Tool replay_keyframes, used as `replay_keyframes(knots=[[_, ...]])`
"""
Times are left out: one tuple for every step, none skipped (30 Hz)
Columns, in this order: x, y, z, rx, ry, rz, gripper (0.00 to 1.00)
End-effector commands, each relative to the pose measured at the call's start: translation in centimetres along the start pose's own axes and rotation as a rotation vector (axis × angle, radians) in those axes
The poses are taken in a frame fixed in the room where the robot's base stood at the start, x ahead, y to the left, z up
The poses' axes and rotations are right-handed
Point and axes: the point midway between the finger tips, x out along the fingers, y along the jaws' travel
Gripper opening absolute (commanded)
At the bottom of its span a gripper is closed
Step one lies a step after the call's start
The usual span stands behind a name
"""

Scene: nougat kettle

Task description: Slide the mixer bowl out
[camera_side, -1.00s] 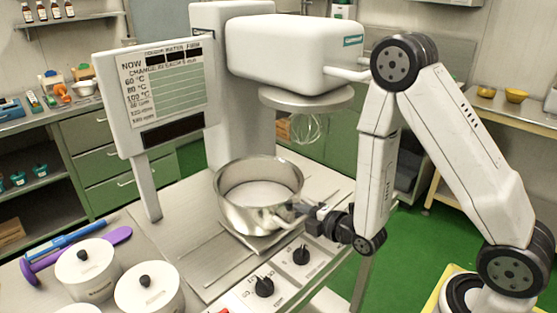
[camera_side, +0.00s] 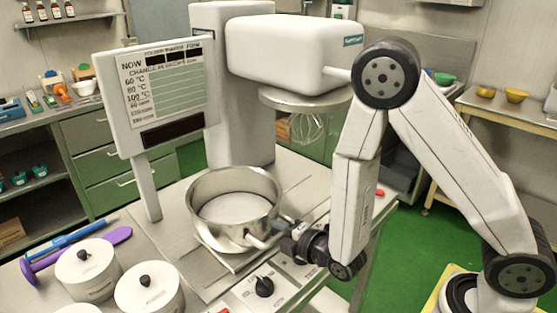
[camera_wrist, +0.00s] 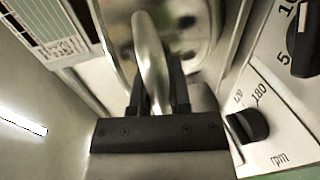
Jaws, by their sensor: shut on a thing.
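The mixer bowl (camera_side: 216,230) is a steel bowl with pale contents, upright on the metal worktop in front of the mixer (camera_side: 290,55). My gripper (camera_side: 283,243) is at the bowl's front right side, shut on the bowl's handle (camera_side: 258,240). In the wrist view the curved steel handle (camera_wrist: 150,62) runs between my two dark fingers (camera_wrist: 158,98). The whisk (camera_side: 306,127) hangs under the mixer head, behind and to the right of the bowl, clear of its rim. The fingertips are partly hidden in the side view.
A control panel with a black knob (camera_side: 264,286) lies just in front of the bowl; a knob (camera_wrist: 247,126) is close to my gripper in the wrist view. White lidded pots (camera_side: 148,290) and a purple spatula (camera_side: 80,256) are at front left. The sign board (camera_side: 158,95) stands behind left.

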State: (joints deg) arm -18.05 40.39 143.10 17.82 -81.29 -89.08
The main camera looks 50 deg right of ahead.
Motion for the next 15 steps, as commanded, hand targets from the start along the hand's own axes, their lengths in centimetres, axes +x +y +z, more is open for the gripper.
replay_keyframes(knots=[[-0.03, -0.07, -0.01, -0.001, 0.002, -0.003, 0.0], [-0.03, -0.07, -0.01, -0.001, 0.001, -0.003, 0.0], [-0.03, -0.07, 0.0, -0.001, 0.001, -0.003, 0.0], [-0.03, -0.07, 0.0, -0.001, 0.001, -0.003, 0.26], [-0.03, -0.07, 0.01, -0.001, 0.001, -0.003, 0.36], [-0.02, -0.06, 0.01, -0.001, 0.001, -0.002, 0.38], [-0.02, -0.06, 0.02, -0.001, 0.001, -0.002, 0.38], [-0.02, -0.06, 0.02, -0.001, 0.001, -0.002, 0.38], [-0.01, -0.05, 0.03, 0.0, 0.0, -0.002, 0.38], [-0.01, -0.04, 0.03, 0.0, 0.0, -0.002, 0.38], [0.0, -0.04, 0.03, 0.0, 0.0, -0.001, 0.38], [0.0, -0.03, 0.03, 0.0, 0.0, -0.001, 0.38], [0.0, -0.03, 0.03, 0.0, 0.0, -0.001, 0.38], [0.01, -0.02, 0.04, 0.0, 0.0, -0.001, 0.38], [0.01, -0.02, 0.07, 0.0, 0.0, -0.001, 0.38]])
